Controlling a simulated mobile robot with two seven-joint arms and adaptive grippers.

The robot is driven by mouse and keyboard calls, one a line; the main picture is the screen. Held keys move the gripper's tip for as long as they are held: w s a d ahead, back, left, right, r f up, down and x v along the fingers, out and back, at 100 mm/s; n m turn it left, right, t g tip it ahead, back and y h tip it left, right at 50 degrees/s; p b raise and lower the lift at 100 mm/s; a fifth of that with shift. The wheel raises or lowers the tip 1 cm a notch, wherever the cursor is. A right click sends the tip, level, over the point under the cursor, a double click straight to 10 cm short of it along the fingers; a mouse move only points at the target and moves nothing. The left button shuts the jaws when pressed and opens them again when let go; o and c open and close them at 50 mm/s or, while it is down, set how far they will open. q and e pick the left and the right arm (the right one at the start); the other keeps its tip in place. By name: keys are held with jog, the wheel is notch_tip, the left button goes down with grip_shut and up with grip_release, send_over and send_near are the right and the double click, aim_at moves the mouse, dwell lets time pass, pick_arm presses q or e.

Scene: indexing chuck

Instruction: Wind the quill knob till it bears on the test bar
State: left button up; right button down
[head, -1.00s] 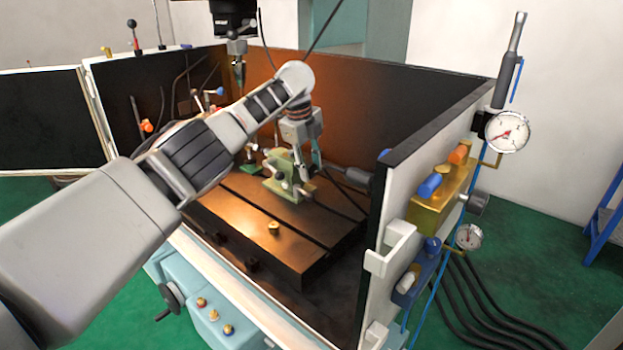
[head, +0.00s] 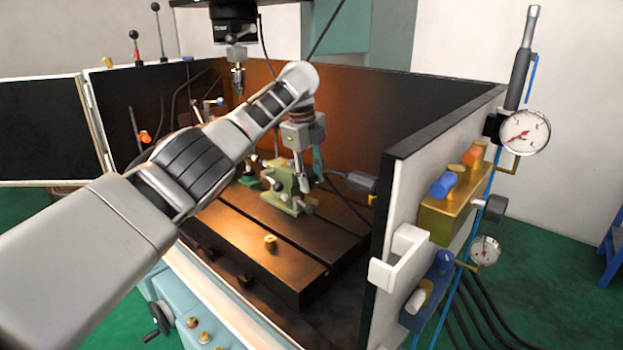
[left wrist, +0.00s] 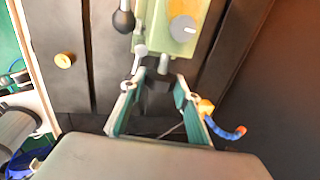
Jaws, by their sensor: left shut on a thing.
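A green tailstock-like fixture (head: 283,189) stands on the dark slotted machine table. My left gripper (head: 304,186) reaches down to its near right end. In the left wrist view, the green body (left wrist: 165,45) carries a grey round dial and a black ball-ended lever. The left gripper (left wrist: 161,84) has its fingertips closed on a small dark knob (left wrist: 160,80) at the end of this body, which looks like the quill knob. I cannot make out the test bar or whether the quill touches it; my arm hides part of the area behind. My right gripper is not in view.
A brass plug (head: 270,242) sits on the table's front part. A machine spindle (head: 237,80) hangs at the back. In the wrist view, an orange-and-blue nozzle (left wrist: 222,124) is beside the right finger.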

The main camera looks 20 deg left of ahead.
pick_arm(q)
jog(key=o, duration=1.1)
jog(key=shift+a+f, duration=0.1)
jog(key=shift+s+a+r, duration=0.1)
jog(key=shift+s+r, duration=0.1)
jog(key=shift+r, duration=1.05)
jog(key=shift+s+a+r, duration=0.1)
jog(key=shift+s+r, duration=0.15)
jog(key=shift+r, duration=0.95)
jog(key=shift+s+r, duration=0.2)
jog(key=shift+r, duration=1.05)
